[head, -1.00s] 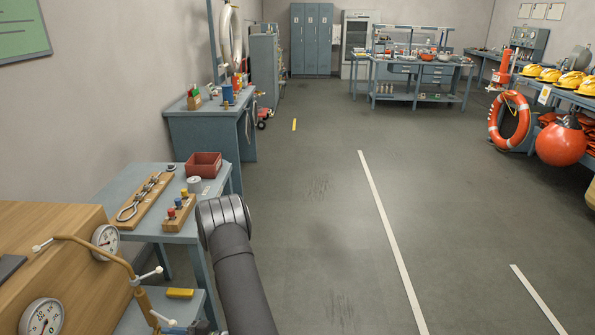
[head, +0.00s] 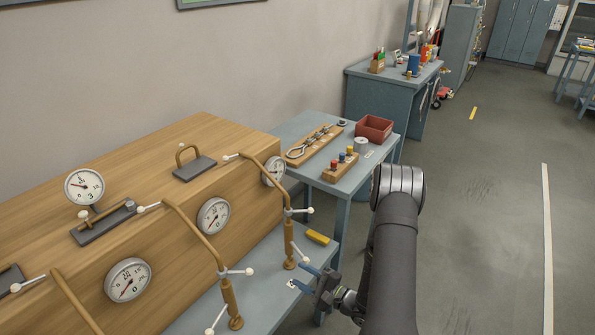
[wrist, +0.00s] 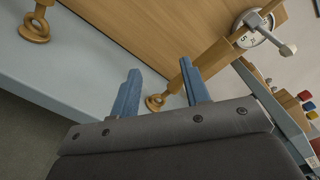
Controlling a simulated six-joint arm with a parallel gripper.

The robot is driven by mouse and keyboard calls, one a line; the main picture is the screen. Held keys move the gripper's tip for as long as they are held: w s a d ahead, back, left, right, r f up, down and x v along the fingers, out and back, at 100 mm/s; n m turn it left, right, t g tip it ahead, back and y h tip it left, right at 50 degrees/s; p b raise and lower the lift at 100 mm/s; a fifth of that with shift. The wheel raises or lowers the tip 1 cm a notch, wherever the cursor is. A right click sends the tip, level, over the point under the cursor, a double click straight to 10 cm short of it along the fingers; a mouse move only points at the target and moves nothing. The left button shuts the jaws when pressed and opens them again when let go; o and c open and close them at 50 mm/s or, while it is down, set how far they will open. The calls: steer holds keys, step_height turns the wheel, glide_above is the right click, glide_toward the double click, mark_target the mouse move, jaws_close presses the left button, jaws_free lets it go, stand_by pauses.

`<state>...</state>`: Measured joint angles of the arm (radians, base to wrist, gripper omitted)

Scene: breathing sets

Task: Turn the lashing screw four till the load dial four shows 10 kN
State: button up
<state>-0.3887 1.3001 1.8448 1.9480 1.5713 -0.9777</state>
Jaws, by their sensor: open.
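Brass lashing screws with white-tipped cross bars stand along the front of a wooden load. The farthest lashing screw (head: 289,245) is nearest my gripper; another (head: 232,303) stands closer. White round dials sit on the wooden face: the far dial (head: 273,171), a middle dial (head: 213,216) and a near dial (head: 128,281). I cannot read which is number four. My gripper (head: 300,275) is open and empty, just right of the farthest screw's foot. In the wrist view its blue fingers (wrist: 160,68) point toward the wood, with the screw's ring foot (wrist: 158,102) behind them.
The wooden load (head: 150,160) rises behind the screws on a grey-blue bench (head: 265,290). A yellow block (head: 317,237) lies by the farthest screw. A side table (head: 285,130) holds a red bin (head: 374,129) and boards. Floor to the right is open.

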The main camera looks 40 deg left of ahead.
mark_target(303, 256)
steer(key=shift+o, duration=0.2)
stand_by(0.6)
steer(key=d+m+t+h, duration=0.1)
steer(key=d+m+t, duration=0.6)
steer(key=d+m, duration=0.5)
steer(key=x, duration=1.7)
steer(key=shift+s+a+f, duration=0.15)
steer(key=shift+a+f, duration=0.1)
jaws_close()
